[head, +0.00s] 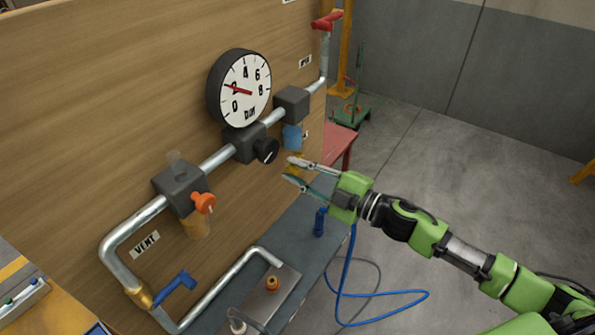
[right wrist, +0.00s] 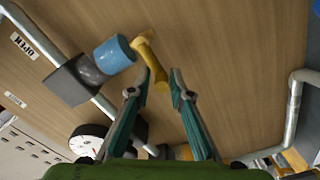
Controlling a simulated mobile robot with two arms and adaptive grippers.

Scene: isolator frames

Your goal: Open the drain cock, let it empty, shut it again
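The drain cock is a yellow lever (right wrist: 150,62) under the blue bowl (right wrist: 112,55) of a grey block (right wrist: 72,82) on the pipe. In the head view the blue bowl (head: 292,137) is clear, but the yellow part is small and partly behind my fingers. My right gripper (head: 289,169) is open at the yellow lever, close to the wooden panel. In the right wrist view the lever's free end reaches between the two open fingertips of my right gripper (right wrist: 163,80). I cannot tell whether a finger touches it. My left gripper is not in view.
On the wooden panel (head: 110,90) are a dial gauge (head: 240,88), a black knob (head: 266,150), an orange knob (head: 204,202), a blue lever (head: 178,288) and a red handle (head: 327,20). A blue hose (head: 375,293) loops at the right. The floor beyond is mostly clear.

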